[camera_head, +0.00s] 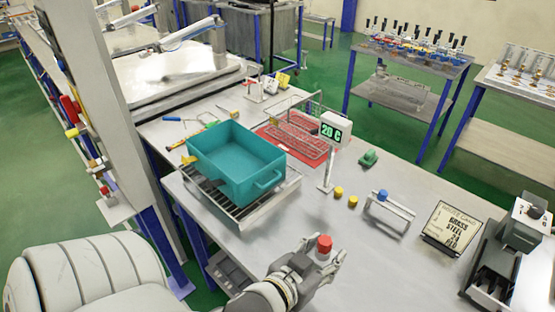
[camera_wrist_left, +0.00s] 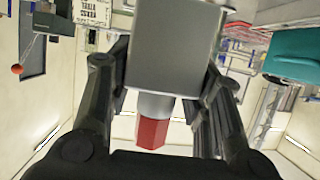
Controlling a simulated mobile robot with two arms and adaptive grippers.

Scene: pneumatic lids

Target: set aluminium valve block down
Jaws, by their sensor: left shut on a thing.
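My left gripper (camera_head: 322,262) is over the near edge of the steel workbench (camera_head: 385,265) in the head view. It is shut on the aluminium valve block, a grey block (camera_wrist_left: 178,48) with a grey neck and a red hexagonal knob (camera_wrist_left: 152,132) in the left wrist view. The dark fingers (camera_wrist_left: 165,85) flank the block on both sides. In the head view the red knob (camera_head: 324,243) shows on top, and the hand hides most of the block. I cannot tell how high the block is above the bench. My right gripper is not in view.
A teal bin (camera_head: 262,186) stands on a wire rack (camera_head: 206,190) at the left. Behind it are a red mat (camera_head: 275,137) and a display (camera_head: 331,131). Yellow caps (camera_head: 339,192), a small stand (camera_head: 388,212) and a sign (camera_head: 450,226) lie right. Bare bench surrounds the hand.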

